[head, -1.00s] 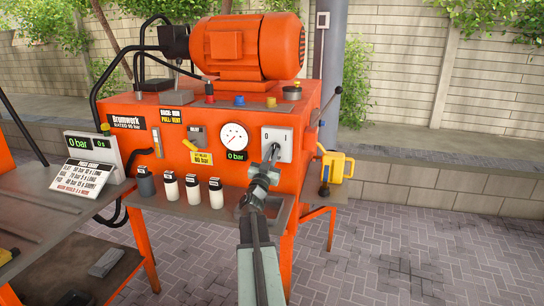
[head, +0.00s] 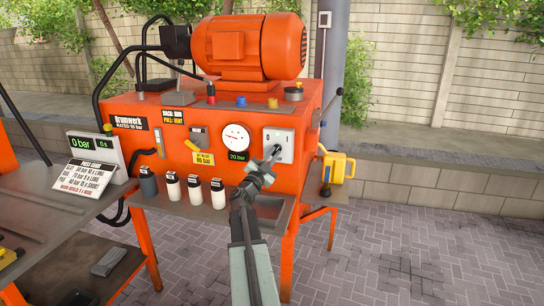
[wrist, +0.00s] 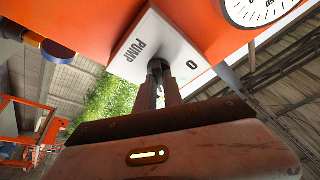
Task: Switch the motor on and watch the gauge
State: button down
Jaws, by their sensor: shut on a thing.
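The white switch plate (head: 286,140) is on the orange power unit's front, with a dark switch lever; in the wrist view the plate (wrist: 183,45) reads PUMP and 0. My gripper (head: 268,162) is at the plate, and in the wrist view its jaws (wrist: 158,78) are shut on the dark lever (wrist: 156,64). The lever's exact position is partly hidden by the jaws. The round white gauge (head: 236,138) is left of the plate, with a green readout (head: 237,156) of 20 bar below it. The orange motor (head: 255,47) sits on top.
A yellow lever (head: 191,147) and a yellow 90 bar label (head: 204,158) are left of the gauge. Several capped bottles (head: 195,190) stand on the front ledge. A separate display (head: 93,145) at left reads 0 bar and 0 s. A yellow jug (head: 340,167) is at right.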

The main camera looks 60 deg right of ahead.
jog(key=shift+s, duration=0.15)
jog(key=c, duration=1.5)
grip_release()
jog(key=shift+d, duration=0.1)
jog(key=shift+o, duration=0.2)
jog(key=b+v, duration=0.2)
jog(key=v, duration=0.6)
